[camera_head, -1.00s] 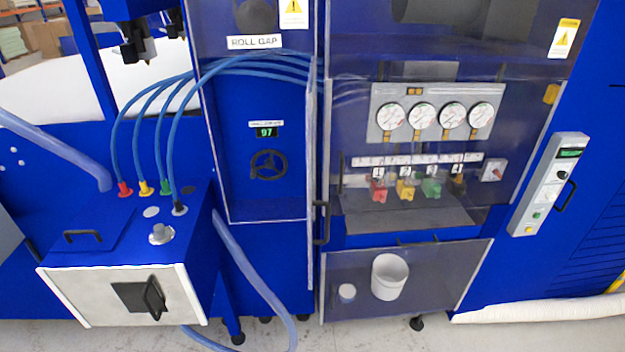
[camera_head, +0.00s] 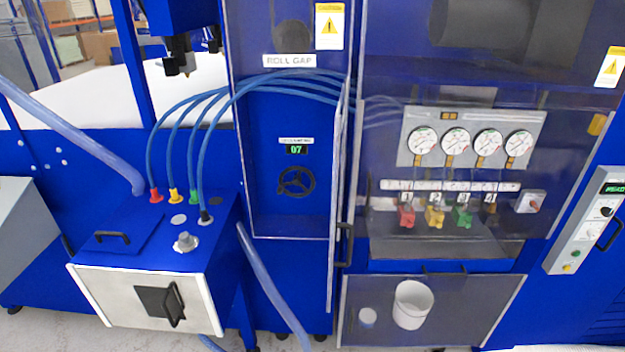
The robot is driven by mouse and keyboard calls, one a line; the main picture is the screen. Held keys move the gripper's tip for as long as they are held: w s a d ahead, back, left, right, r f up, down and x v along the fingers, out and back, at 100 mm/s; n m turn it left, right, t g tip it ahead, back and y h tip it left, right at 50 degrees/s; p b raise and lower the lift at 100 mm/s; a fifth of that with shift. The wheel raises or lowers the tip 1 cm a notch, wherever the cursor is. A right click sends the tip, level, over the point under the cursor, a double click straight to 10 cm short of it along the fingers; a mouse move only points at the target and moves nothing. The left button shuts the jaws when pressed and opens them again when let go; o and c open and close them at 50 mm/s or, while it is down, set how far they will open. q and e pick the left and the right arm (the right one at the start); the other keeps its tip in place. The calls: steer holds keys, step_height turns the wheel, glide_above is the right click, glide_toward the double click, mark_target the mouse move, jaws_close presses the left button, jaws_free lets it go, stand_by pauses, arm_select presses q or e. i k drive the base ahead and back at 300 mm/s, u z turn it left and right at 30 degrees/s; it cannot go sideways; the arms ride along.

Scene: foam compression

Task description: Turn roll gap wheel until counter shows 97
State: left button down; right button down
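The roll gap wheel (camera_head: 296,182) is a small black handwheel on the blue back panel of a tall bay, below the ROLL GAP label (camera_head: 290,60). Just above the wheel is the counter (camera_head: 297,149), a small black display with green digits. Its last digit is 7; the first is too small to read surely and looks like 9 or 0. A clear panel (camera_head: 262,215) with pale edges frames the bay; I cannot tell whether it is shut. Neither of my grippers is in view, and nothing touches the wheel.
Blue hoses (camera_head: 225,95) arch from a blue box (camera_head: 135,225) across the bay above the counter. A black door handle (camera_head: 345,245) stands right of the bay. Further right are gauges (camera_head: 488,142), coloured valves (camera_head: 435,215) and a white bucket (camera_head: 411,305).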

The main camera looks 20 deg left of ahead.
mark_target(297, 178)
steer(key=u, duration=0.05)
steer(key=i, duration=0.95)
steer(key=u, duration=0.55)
